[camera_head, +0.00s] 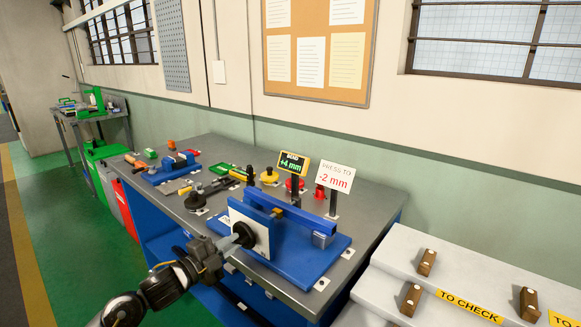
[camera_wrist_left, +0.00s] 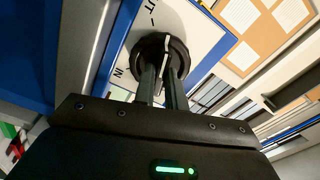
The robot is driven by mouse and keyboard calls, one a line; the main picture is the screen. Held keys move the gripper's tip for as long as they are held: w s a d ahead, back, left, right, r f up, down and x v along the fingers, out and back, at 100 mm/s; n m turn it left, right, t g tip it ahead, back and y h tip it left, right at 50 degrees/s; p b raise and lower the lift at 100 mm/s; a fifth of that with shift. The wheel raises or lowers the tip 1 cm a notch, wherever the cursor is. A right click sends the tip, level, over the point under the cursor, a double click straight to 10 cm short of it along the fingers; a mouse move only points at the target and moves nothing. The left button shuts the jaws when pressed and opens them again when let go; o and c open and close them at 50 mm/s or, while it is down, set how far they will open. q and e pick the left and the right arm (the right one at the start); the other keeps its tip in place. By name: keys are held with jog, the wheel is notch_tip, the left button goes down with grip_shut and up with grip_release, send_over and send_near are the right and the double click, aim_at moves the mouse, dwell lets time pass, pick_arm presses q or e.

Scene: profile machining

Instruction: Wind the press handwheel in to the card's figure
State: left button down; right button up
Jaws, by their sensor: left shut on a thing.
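The press is a blue fixture (camera_head: 322,262) on the grey bench, with a white plate facing my left arm. Its black handwheel (camera_head: 243,235) sits on that plate. My left gripper (camera_head: 228,242) is shut on the handwheel; the left wrist view shows both fingers (camera_wrist_left: 163,85) against the round black handwheel (camera_wrist_left: 160,55), with a pale mark across it and the letters "IN" on the plate. The white card (camera_head: 334,178) reads "PRESS TO -2 mm". The dark display (camera_head: 292,163) reads "BEND +4 mm". My right gripper is not in view.
A blue vise (camera_head: 172,168), a dark clamp-like tool (camera_head: 208,192) and coloured knobs (camera_head: 270,176) stand on the grey bench (camera_head: 225,150) behind the press. At right, a pale stepped rack (camera_head: 400,262) holds brown blocks (camera_head: 427,262) by "TO CHECK" labels.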

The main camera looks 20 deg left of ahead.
pick_arm(q)
jog(key=m+b, duration=0.3)
jog(key=m, duration=0.1)
jog(key=shift+b, duration=0.4)
jog(key=shift+m, duration=0.3)
